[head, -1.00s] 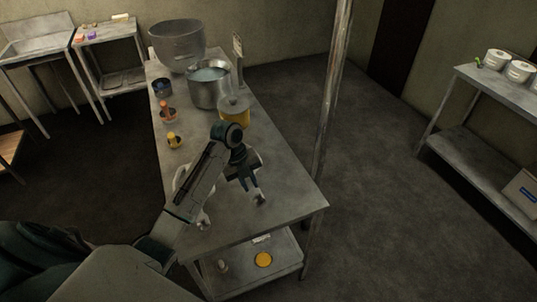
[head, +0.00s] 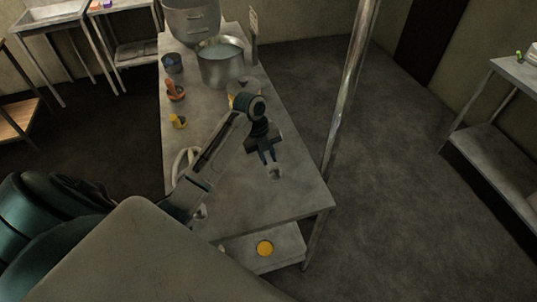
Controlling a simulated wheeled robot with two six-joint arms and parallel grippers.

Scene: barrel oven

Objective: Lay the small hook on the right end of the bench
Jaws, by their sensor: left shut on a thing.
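My left gripper (head: 267,156) hangs over the near part of the long grey metal bench (head: 250,200). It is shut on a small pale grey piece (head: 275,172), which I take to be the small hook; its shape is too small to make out. The piece is at the fingertips, close above the bench top, and I cannot tell whether it touches. The bench's near right corner is bare. My right gripper is not in view.
A white curved thing (head: 181,165) lies on the bench, partly behind my left arm. A metal post (head: 345,110) rises beside the bench's right edge.

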